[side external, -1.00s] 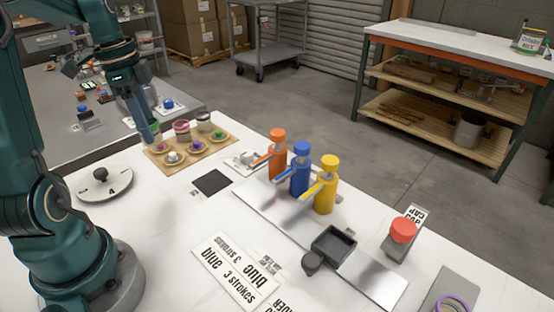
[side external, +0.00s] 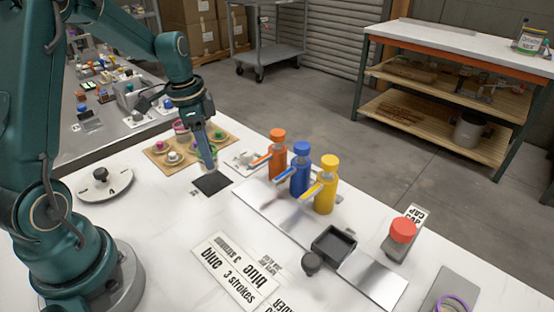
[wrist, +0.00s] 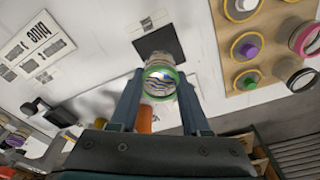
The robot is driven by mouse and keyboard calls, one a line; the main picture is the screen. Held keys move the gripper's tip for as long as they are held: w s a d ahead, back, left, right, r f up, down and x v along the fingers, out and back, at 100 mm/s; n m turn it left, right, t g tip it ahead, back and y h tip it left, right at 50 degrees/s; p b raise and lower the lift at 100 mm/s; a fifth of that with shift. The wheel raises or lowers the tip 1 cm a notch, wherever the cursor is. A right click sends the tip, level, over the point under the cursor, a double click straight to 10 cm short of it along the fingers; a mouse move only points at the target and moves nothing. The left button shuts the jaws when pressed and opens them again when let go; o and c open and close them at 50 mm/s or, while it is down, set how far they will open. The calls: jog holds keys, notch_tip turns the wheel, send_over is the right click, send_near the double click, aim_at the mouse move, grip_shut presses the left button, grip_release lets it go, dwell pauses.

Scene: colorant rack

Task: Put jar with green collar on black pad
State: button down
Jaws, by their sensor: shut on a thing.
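My gripper (side external: 205,150) is shut on the jar with the green collar (wrist: 161,80). In the wrist view the jar sits between the two fingers, its round green rim facing the camera. In the side view the jar (side external: 208,158) is small and partly hidden by the fingers, so the gap below it is hard to judge. The black pad (side external: 212,184) lies flat on the white table just below and in front of the jar. In the wrist view the pad (wrist: 158,42) shows right beyond the jar, which overlaps its near edge.
A wooden rack (side external: 160,151) with other jars and coloured knobs stands behind and left of the pad. Orange (side external: 277,155), blue (side external: 300,170) and yellow (side external: 326,185) pump bottles stand to the right. The white table left of the pad is clear, up to a round dial (side external: 102,184).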

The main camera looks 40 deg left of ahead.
jog(key=shift+f, duration=1.85)
jog(key=shift+f, duration=0.1)
jog(key=shift+c, duration=1.8)
grip_release()
notch_tip(320, 180, up, 11)
jog(key=s, duration=0.1)
jog(key=s+d+r+n+t, duration=0.2)
jog(key=s+d+n+t, duration=0.2)
jog(key=s+d, duration=0.8)
jog(key=shift+d+r+n+y, duration=0.3)
jog(key=shift+n, duration=0.7)
